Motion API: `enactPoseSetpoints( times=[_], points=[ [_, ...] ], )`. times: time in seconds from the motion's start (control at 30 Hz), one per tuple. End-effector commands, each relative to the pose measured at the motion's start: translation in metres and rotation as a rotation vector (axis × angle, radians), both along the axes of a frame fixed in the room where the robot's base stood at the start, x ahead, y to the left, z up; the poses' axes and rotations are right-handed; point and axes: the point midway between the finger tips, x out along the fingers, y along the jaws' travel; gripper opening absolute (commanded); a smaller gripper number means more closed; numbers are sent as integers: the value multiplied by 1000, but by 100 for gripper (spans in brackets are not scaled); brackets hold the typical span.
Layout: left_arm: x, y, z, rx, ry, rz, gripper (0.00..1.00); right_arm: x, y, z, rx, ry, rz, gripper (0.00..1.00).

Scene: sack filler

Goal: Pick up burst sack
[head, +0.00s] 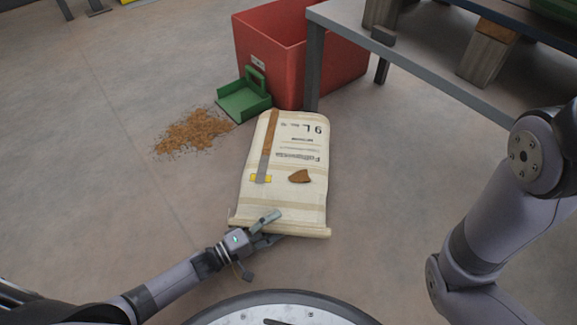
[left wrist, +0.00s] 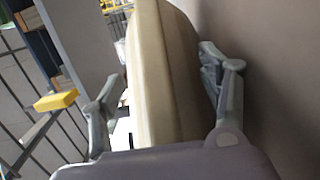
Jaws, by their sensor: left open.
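The burst sack (head: 312,205) lies flat on the floor in the middle of the head view. It is cream with printed text, a brown stripe, a yellow patch and a brown torn spot on its upper face. My left gripper (head: 268,230) is at the sack's near edge, one finger above it; the lower finger is partly hidden. In the left wrist view the sack's edge (left wrist: 160,75) stands between the two open fingers of my left gripper (left wrist: 165,95). A gap shows beside at least one finger. My right arm shows at the right, but its gripper is out of view.
Spilled brown grains (head: 195,132) lie on the floor left of the sack. A green dustpan-like tray (head: 243,103) and a red bin (head: 268,45) stand beyond it. A grey metal table (head: 420,72) stands at the upper right.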

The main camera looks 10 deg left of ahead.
Motion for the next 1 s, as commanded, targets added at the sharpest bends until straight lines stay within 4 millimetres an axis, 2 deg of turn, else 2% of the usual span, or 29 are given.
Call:
enactPoseSetpoints(
  times=[0.07,1.0],
  points=[
    [0,0,0,0,0,0,68,0,0,0,0,0,0,40],
    [0,0,1,-1,-4,0,6,1,0,1,0,1,-1,40]
  ],
)
